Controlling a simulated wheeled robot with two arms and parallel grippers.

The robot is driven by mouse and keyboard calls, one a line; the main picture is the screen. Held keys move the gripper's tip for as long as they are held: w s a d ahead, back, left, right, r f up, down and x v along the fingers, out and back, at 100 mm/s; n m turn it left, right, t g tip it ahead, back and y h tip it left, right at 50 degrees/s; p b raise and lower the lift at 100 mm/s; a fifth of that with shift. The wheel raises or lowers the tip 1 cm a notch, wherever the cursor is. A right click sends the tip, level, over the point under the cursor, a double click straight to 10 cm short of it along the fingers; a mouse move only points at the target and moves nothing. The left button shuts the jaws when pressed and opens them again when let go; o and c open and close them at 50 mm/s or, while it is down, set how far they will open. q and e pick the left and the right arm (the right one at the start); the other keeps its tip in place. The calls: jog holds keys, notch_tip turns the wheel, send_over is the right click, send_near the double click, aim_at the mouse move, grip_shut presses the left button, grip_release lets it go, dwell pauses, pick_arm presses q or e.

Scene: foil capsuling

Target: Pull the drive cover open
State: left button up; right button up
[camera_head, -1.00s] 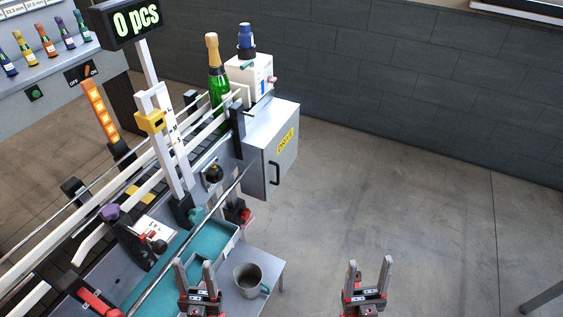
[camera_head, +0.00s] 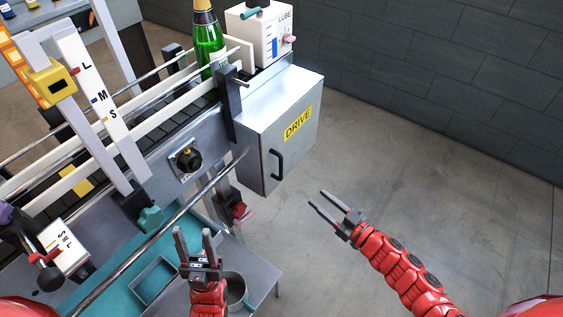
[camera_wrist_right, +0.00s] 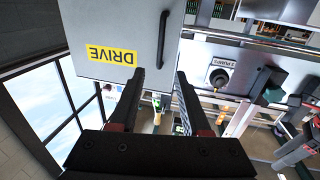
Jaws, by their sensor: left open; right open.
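The drive cover (camera_head: 299,150) is a grey metal box front with a yellow DRIVE label (camera_head: 298,124) and a black bar handle (camera_head: 277,164). It looks shut. It also shows upside down in the right wrist view (camera_wrist_right: 100,40), with its handle (camera_wrist_right: 162,38) near the top middle. My right gripper (camera_head: 330,205) is open and empty, to the right of and below the handle, apart from it. Its fingers show in the right wrist view (camera_wrist_right: 160,95), with the handle beyond their tips. My left gripper (camera_head: 194,240) is open and empty over the teal tray, well left of the cover.
A green bottle (camera_head: 208,40) stands on the conveyor beside a white LUBE box (camera_head: 262,35). A black knob (camera_head: 187,159) is on the machine's side panel. A grey mug (camera_head: 235,290) stands behind my left gripper. The floor right of the cover is clear.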

aim_at(281, 177)
jog(key=x, duration=1.7)
jog(key=shift+a, duration=0.15)
grip_shut()
dwell(0.8)
